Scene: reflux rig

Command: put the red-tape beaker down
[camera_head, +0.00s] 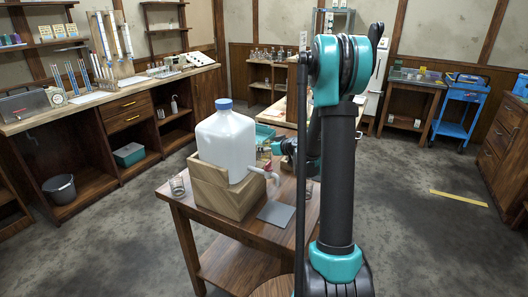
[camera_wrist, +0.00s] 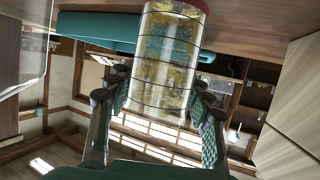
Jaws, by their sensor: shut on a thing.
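The red-tape beaker (camera_wrist: 168,62) is a clear glass cylinder with dark ring lines and a red band at the top of the wrist picture. Yellow and blue patches show in or through its glass. My gripper (camera_wrist: 160,98) is shut on its sides, one finger on each side. The wrist picture looks upside down, with a brown wooden surface (camera_wrist: 245,42) at its top, close to the red-band end. Whether they touch I cannot tell. In the head view my gripper is mostly hidden behind my arm, over the wooden table (camera_head: 190,207), and the held beaker is not clearly visible.
A white jug (camera_head: 228,143) with a blue cap stands in a wooden cradle (camera_head: 215,192), its red-handled tap facing right. Glass vessels stand at left (camera_head: 177,186) and right (camera_head: 308,188). A grey pad (camera_head: 276,214) lies in front. A teal tray (camera_head: 264,133) is behind.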

